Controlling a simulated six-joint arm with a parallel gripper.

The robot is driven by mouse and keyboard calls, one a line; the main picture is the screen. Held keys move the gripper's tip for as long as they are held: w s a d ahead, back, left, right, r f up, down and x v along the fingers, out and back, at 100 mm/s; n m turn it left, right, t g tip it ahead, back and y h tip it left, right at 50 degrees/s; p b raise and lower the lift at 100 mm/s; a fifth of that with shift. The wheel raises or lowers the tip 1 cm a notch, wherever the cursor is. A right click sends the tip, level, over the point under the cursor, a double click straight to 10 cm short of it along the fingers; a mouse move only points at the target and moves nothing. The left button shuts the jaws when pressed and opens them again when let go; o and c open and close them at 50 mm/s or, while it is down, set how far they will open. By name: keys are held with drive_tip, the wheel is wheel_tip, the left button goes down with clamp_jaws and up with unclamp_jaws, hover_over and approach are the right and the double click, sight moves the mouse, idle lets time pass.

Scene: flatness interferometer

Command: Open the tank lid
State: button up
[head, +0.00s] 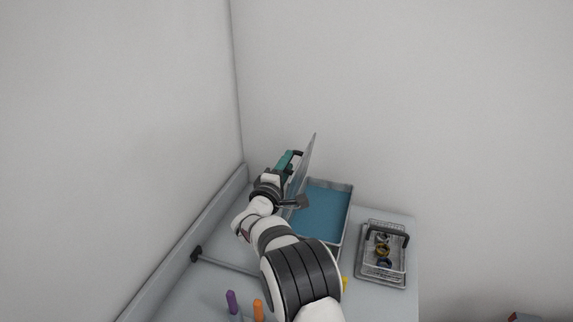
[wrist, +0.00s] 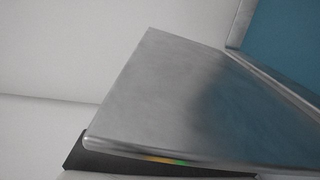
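The tank (head: 348,215) is an open metal box holding blue liquid, which also shows in the wrist view (wrist: 285,40). Its lid (head: 308,158) is a thin grey metal plate, raised steeply at the tank's left side and seen nearly edge-on. The lid fills the middle of the wrist view (wrist: 180,100) as a shiny slanted sheet. My gripper (head: 296,155) is at the lid's left side, close to its upper part. A dark strip runs under the lid's lower edge in the wrist view. Whether the fingers touch the lid is hidden.
A wire basket with a dark handle and small rings stands on a tray (head: 400,281) at the right. Purple (head: 232,301) and orange (head: 258,310) pegs stand at the front, with a yellow one (head: 345,284) beside my arm. A raised ledge (head: 215,215) borders the table's left side.

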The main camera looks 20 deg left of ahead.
clamp_jaws()
drive_tip(key=shift+a, duration=0.15)
idle(1.0)
